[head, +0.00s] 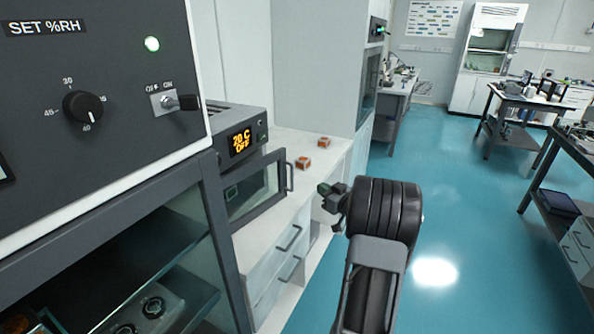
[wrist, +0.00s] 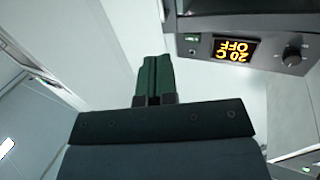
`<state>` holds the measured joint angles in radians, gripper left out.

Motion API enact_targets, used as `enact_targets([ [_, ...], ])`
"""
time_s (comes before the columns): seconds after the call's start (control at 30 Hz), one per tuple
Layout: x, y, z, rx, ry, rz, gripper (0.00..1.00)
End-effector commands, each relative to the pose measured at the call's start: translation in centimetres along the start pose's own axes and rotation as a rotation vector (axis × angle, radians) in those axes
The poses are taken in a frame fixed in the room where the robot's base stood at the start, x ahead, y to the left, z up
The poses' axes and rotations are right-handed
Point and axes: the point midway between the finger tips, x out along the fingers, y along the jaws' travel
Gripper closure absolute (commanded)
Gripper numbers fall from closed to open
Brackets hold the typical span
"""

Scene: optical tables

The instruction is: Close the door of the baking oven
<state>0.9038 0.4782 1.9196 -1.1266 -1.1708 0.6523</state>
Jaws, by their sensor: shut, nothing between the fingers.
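The baking oven (head: 238,118) is a grey box on the white counter, and its display reads 20 C OFF. Its windowed door (head: 254,188) stands open, swung out over the counter, with a bar handle (head: 289,177) at its right end. My gripper (head: 323,188) is to the right of the handle and looks apart from it. In the wrist view my gripper (wrist: 154,60) shows two dark green fingers pressed together with nothing between them. The oven's control panel (wrist: 240,50) appears upside down at upper right there. The oven's inside is mostly hidden.
A large dark cabinet (head: 105,100) with a SET %RH label and a glass door fills the left foreground. Two small orange-brown blocks (head: 303,163) lie on the counter (head: 335,150) behind the door handle. Blue floor (head: 450,220) is open to the right.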

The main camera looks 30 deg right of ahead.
Motion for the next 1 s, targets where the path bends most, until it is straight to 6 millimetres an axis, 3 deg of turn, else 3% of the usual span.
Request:
enact_targets([
  [0.17,1.7,0.0,-0.1,0.007,0.010,-0.018,1.00],
  [0.7,11.1,-0.1,-0.2,0.006,0.009,-0.016,1.00],
  [1.0,13.4,-0.1,-0.1,0.006,0.009,-0.013,1.00],
])
